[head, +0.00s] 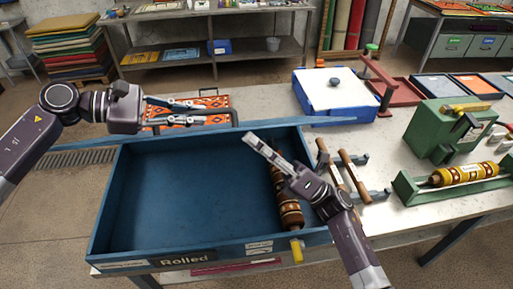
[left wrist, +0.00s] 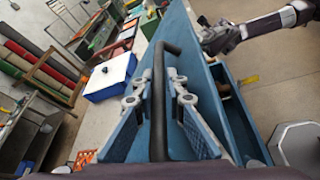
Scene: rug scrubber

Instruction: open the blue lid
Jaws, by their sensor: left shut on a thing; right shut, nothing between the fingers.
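The blue lid (head: 340,121) stands raised along the back edge of the blue box (head: 112,200), seen nearly edge-on in the head view. Its blue face (left wrist: 178,22) shows in the left wrist view with a dark bar handle (left wrist: 158,110). My left gripper (head: 205,112) is shut on this handle, its fingers on both sides of the bar (left wrist: 160,90). The box is open at the top, marked "Rolled". My right gripper (head: 252,141) is shut and empty above the right part of the box, partly hiding a brown patterned roll (head: 290,212) inside it.
A blue box with a white top (head: 335,92) stands behind on the table. Wooden-handled tools (head: 345,165), a green machine (head: 450,130) and a yellow roll (head: 465,174) in a green cradle lie right. An orange patterned piece (head: 180,122) is behind the lid.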

